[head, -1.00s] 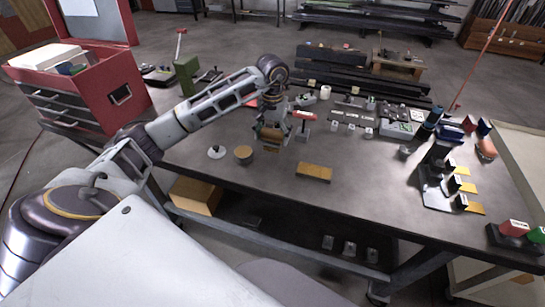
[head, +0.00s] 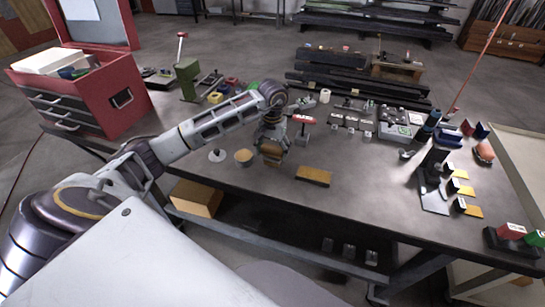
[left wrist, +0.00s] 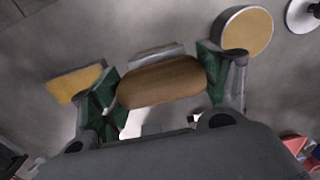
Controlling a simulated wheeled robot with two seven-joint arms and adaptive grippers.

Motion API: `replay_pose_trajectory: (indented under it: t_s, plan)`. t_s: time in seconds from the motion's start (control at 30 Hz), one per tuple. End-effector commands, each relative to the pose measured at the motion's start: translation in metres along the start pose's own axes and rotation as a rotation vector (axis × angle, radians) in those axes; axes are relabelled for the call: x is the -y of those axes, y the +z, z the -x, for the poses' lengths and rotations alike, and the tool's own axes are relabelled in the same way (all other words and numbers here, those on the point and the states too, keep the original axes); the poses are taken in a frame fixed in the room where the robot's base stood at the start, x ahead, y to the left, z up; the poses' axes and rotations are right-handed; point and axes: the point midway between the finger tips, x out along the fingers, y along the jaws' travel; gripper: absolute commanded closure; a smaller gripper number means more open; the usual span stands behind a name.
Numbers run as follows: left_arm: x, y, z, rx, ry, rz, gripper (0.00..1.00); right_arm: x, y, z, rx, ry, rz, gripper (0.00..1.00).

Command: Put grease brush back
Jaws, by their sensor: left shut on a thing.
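My left gripper (head: 272,152) is over the bench, just right of a round tin with a tan top (head: 243,157). Its green-padded fingers (left wrist: 160,88) are shut on a brown wooden piece with rounded ends (left wrist: 162,82), which looks like the grease brush's handle. A pale, flat part shows behind the wood; I cannot make out bristles. The tin also shows in the left wrist view (left wrist: 245,30), beyond the right finger and apart from it. My right gripper is not in view.
A tan-topped block (head: 313,176) lies right of the gripper. A white disc with a post (head: 217,155) stands left of the tin. A red-topped stand (head: 303,122) is behind the gripper. A red toolbox (head: 80,95) is at left. The bench front (head: 350,210) is clear.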

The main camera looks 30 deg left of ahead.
Motion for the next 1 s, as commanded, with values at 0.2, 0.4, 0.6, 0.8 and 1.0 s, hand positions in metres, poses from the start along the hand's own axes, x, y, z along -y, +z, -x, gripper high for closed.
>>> replay_pose_trajectory:
  t_s: [0.2,0.4,0.6,0.8,1.0]
  plan:
    - [0.000,0.001,-0.018,0.004,0.000,-0.001,0.47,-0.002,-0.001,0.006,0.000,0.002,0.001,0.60]
    - [0.000,0.001,-0.033,0.002,0.000,0.000,0.47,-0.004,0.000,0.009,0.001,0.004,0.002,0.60]
    - [0.000,0.000,-0.034,0.000,-0.001,0.000,0.47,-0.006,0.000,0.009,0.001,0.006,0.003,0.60]
    - [0.000,0.000,-0.036,0.000,-0.001,0.000,0.47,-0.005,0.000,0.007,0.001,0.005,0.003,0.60]
    - [0.000,0.000,-0.037,0.000,0.000,0.000,0.15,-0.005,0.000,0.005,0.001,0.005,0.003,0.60]
